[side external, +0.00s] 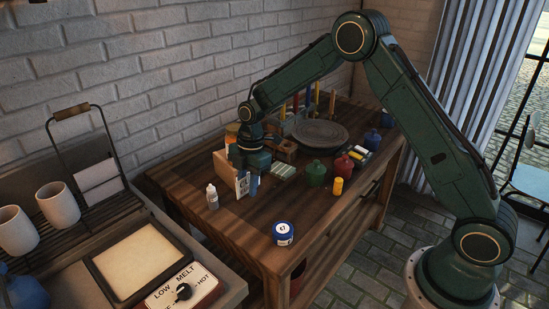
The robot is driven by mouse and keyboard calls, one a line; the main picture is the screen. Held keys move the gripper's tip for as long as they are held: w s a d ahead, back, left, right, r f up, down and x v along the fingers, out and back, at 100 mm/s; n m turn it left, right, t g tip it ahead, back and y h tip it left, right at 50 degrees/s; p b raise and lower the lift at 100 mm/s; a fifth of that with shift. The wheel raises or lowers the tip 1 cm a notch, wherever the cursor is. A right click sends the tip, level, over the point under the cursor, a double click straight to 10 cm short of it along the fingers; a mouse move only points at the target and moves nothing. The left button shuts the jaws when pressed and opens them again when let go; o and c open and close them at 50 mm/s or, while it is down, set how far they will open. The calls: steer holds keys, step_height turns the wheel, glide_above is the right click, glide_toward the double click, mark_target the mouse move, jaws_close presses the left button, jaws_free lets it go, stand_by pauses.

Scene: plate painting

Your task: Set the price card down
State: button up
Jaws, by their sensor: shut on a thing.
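My gripper (248,183) is in the side external view, low over the left part of the wooden table (262,222). It points down, and its blue fingers are shut on a small white price card (242,184) with dark marks. The card is upright. I cannot tell whether its lower edge touches the table. The gripper body hides part of what stands behind it.
A small white bottle (212,197) stands just left of the card. A blue-lidded jar (283,233) is at the front. Green (316,173) and red (343,168) bottles and a yellow one (337,186) stand right. Table between card and jar is clear.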

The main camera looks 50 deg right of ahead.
steer(key=shift+f, duration=2.2)
steer(key=shift+f, duration=0.1)
steer(key=shift+f, duration=2)
steer(key=shift+f, duration=0.1)
steer(key=o, duration=1)
steer(key=r, duration=0.3)
steer(key=d+r, duration=0.1)
steer(key=r, duration=0.7)
steer(key=shift+d+r, duration=0.2)
steer(key=shift+d, duration=0.15)
steer(key=shift+r, duration=0.35)
